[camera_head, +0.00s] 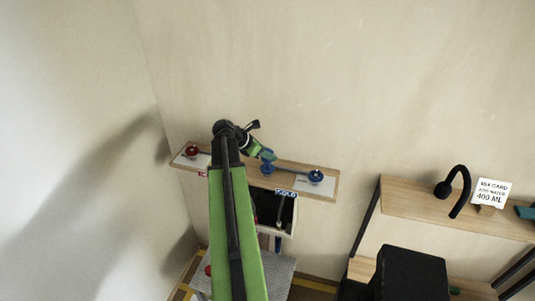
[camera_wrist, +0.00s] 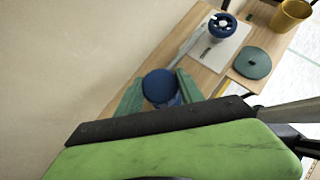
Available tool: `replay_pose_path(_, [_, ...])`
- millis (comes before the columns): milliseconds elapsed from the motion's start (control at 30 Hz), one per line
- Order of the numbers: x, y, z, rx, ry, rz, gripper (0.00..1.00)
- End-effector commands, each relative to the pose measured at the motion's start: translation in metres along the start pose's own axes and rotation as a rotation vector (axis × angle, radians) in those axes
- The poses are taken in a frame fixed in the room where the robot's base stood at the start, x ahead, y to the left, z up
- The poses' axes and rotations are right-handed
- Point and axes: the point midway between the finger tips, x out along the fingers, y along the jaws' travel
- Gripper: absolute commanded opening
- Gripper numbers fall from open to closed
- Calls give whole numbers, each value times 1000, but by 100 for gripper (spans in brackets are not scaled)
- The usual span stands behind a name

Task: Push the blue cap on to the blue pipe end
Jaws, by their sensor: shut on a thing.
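My gripper (camera_wrist: 160,92) is shut on the blue cap (camera_wrist: 159,86), a round dark-blue piece between its two teal fingers in the wrist view. In the head view my gripper (camera_head: 265,155) is over the middle of the wall shelf, with the blue cap (camera_head: 267,168) at its fingertips. I cannot tell whether the cap touches the shelf. A narrow blue upright piece (camera_head: 278,243) shows below the shelf; I cannot tell whether it is the blue pipe end. No open pipe end shows clearly in either view.
The wooden shelf (camera_head: 288,168) carries a red handwheel (camera_head: 192,151) at left and a blue handwheel (camera_head: 316,176) on a white plate at right. An open box (camera_head: 289,222) is below. The wrist view shows a teal disc (camera_wrist: 252,63) and yellow cup (camera_wrist: 291,15).

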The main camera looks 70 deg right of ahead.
Motion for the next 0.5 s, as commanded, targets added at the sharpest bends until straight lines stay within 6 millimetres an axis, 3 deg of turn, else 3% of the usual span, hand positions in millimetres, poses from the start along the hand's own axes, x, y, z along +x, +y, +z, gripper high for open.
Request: replay_pose_path(500, [7,0,-6,1,0,-1,5])
